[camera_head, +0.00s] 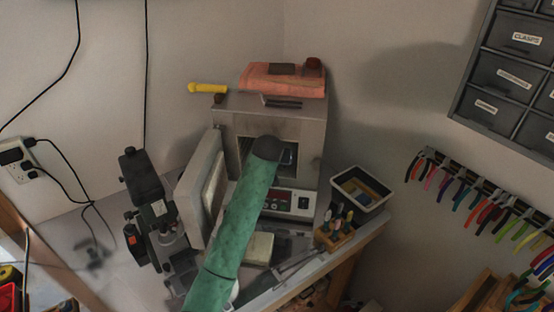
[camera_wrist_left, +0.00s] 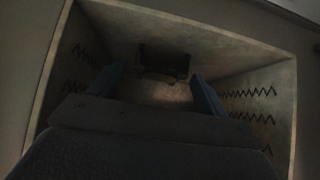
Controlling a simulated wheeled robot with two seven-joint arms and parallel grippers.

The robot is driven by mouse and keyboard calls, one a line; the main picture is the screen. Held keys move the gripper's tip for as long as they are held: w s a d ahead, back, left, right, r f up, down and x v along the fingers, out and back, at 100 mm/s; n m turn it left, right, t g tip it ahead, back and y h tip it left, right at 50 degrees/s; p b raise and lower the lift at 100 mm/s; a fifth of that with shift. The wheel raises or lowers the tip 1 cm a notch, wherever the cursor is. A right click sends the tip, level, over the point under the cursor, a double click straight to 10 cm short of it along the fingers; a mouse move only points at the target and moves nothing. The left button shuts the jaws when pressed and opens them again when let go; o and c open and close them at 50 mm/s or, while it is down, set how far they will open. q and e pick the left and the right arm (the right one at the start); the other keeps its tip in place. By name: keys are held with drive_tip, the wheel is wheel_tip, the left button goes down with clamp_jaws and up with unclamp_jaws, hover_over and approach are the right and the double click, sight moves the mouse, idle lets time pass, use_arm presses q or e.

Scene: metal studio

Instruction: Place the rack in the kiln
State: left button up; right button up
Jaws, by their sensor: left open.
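The kiln (camera_head: 313,130) stands on the bench with its door (camera_head: 196,185) swung open to the left. My left arm, in a green sleeve, reaches into the kiln's opening, and its dark wrist hides most of the chamber in the head view. In the left wrist view my left gripper (camera_wrist_left: 155,88) is inside the chamber, its two fingers spread apart. A small dark thing (camera_wrist_left: 163,62) stands beyond and between the fingertips, apart from them; it may be the rack, but it is too dark to be sure. My right gripper is not in view.
Zigzag heating coils (camera_wrist_left: 248,92) line the chamber's side walls, close to the fingers. An orange cloth (camera_head: 283,82) and a yellow-handled tool (camera_head: 207,88) lie on top of the kiln. A black bin (camera_head: 374,204) and a wooden tool holder (camera_head: 334,238) stand to its right.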

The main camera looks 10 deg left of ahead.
use_arm(q)
drive_tip(key=s, duration=1.2)
drive_tip(key=shift+s, duration=0.15)
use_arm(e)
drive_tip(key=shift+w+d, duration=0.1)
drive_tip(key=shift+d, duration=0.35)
use_arm(q)
drive_tip(key=shift+r, duration=0.1)
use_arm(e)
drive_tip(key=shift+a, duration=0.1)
